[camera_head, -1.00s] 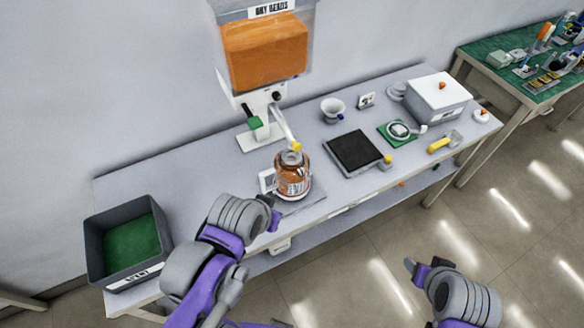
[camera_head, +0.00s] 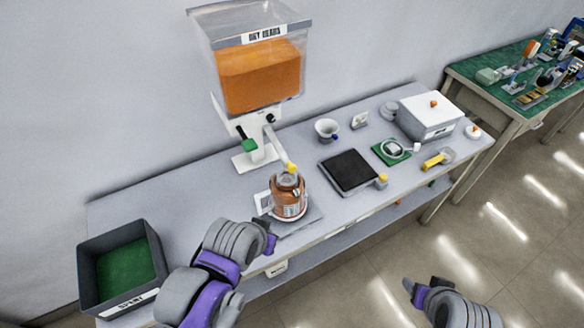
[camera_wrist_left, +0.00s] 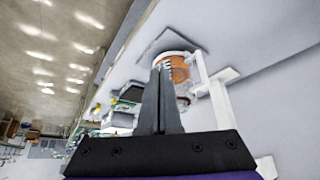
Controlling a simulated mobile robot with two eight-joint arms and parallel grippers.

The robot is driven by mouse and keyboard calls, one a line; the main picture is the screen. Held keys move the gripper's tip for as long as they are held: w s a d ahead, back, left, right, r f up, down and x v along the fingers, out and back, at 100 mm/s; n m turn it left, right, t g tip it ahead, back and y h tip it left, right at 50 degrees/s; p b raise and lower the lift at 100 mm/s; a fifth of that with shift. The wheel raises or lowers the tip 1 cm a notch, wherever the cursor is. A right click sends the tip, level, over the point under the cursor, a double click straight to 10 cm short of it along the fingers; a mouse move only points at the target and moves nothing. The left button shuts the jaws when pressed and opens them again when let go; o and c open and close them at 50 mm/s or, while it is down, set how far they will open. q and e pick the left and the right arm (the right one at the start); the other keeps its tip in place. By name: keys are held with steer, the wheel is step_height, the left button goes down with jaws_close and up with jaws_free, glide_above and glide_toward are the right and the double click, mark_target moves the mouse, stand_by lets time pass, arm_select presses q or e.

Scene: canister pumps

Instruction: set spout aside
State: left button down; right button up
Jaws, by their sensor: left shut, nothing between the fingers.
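A white dispenser (camera_head: 257,142) holds an orange fill in a clear hopper (camera_head: 265,75). Its pale spout (camera_head: 278,147) slopes down to a yellow tip over an amber jar (camera_head: 288,196). The jar stands upright on a grey plate; whether the tip touches its mouth I cannot tell. My left gripper (camera_head: 272,243) is at the bench's front edge, just below and left of the jar, apart from it. The left wrist view shows its fingers (camera_wrist_left: 163,80) shut and empty, with the jar (camera_wrist_left: 178,70) behind them. My right gripper (camera_head: 414,288) is over the floor, away from the bench.
A dark bin (camera_head: 121,268) with a green bottom stands at the bench's left end. A black pad (camera_head: 348,170), a small bowl (camera_head: 326,129), a green mat (camera_head: 382,149), a yellow-handled scoop (camera_head: 433,161) and a white box (camera_head: 430,116) stand right of the jar. Bench between bin and dispenser is clear.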

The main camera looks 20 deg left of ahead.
arm_select(q)
steer(key=c, duration=1.5)
jaws_free()
steer(key=shift+o, duration=1.3)
steer(key=shift+f+m, duration=0.2)
steer(key=shift+m, duration=0.1)
steer(key=o, duration=0.6)
steer(key=a+f+m+y+b, duration=0.1)
steer(key=m, duration=0.1)
steer(key=w+f+m+g+y+b, duration=0.1)
steer(key=m, duration=0.2)
steer(key=a+f+m+y+b, duration=0.1)
steer(key=m+b, duration=0.1)
steer(key=m, duration=0.1)
steer(key=shift+w+a+f+y, duration=0.2)
steer(key=shift+a+f+y, duration=0.1)
steer(key=shift+f+y, duration=0.1)
steer(key=shift+o, duration=0.2)
steer(key=m+t+y+b, duration=0.75)
steer(key=m+y, duration=0.25)
steer(key=m, duration=1)
glide_toward(287, 160)
steer(key=shift+g, duration=0.35)
steer(key=x, duration=1)
steer(key=shift+w, duration=0.1)
arm_select(e)
steer(key=s+f+g, duration=0.1)
steer(key=s+f, duration=0.3)
steer(key=f, duration=1)
steer(key=shift+s, duration=0.15)
